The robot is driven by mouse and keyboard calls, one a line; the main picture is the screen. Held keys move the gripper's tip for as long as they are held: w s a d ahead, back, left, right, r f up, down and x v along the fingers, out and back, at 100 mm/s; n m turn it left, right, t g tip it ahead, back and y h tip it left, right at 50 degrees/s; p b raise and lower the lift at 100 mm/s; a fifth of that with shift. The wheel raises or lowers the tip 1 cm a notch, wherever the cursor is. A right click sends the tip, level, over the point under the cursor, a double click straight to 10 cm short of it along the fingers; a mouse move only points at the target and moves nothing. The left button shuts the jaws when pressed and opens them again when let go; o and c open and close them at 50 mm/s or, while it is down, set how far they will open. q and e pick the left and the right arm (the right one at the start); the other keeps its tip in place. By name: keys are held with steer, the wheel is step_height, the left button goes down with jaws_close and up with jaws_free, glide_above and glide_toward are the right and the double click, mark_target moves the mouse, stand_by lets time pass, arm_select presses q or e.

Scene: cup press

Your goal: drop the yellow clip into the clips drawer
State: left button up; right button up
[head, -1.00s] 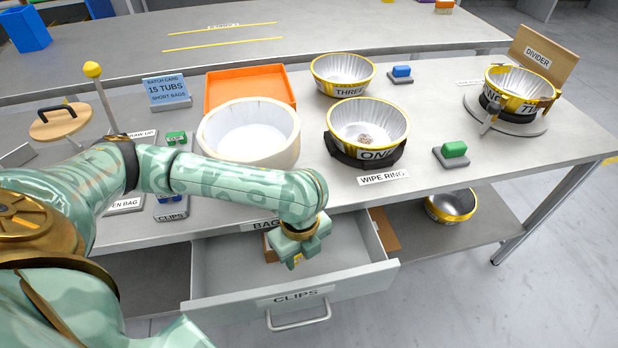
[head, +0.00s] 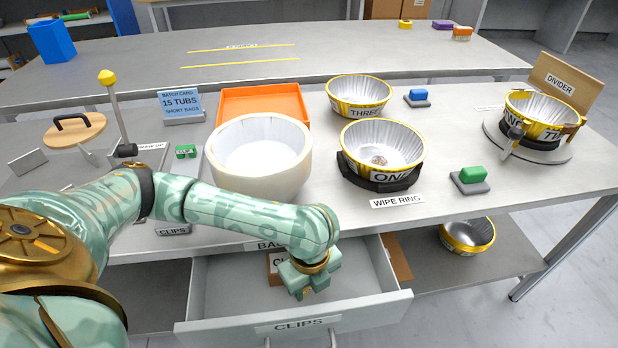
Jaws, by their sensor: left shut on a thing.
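The clips drawer (head: 225,290) is pulled out under the front edge of the bench, with a CLIPS label on its front. My left gripper (head: 308,288) points down over the open drawer, near its middle. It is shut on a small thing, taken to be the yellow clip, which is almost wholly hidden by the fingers. I cannot tell how far the fingertips are above the drawer floor. My right gripper is not in view.
A small labelled cardboard piece (head: 274,267) is in the drawer, beside the gripper. Above on the bench stand a white round tub (head: 262,185), an orange tray (head: 262,92) and foil-lined bowl ONE (head: 382,150). Another bowl (head: 467,237) sits on the lower shelf at right.

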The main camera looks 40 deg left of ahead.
mark_target(310, 298)
arm_select(q)
steer(key=shift+s+d+f, duration=0.15)
steer(key=shift+s+f, duration=0.3)
steer(key=shift+f, duration=0.05)
steer(key=o, duration=0.9)
steer(key=shift+f, duration=0.1)
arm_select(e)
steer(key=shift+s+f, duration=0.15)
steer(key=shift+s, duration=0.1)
arm_select(q)
steer(key=shift+r+b, duration=0.2)
steer(key=shift+b, duration=0.1)
steer(key=shift+w+r+p, duration=0.15)
steer(key=shift+r+p, duration=2.05)
steer(key=shift+r, duration=1.1)
steer(key=shift+w+r+p, duration=0.15)
steer(key=shift+r+p, duration=2.05)
steer(key=shift+r, duration=1.05)
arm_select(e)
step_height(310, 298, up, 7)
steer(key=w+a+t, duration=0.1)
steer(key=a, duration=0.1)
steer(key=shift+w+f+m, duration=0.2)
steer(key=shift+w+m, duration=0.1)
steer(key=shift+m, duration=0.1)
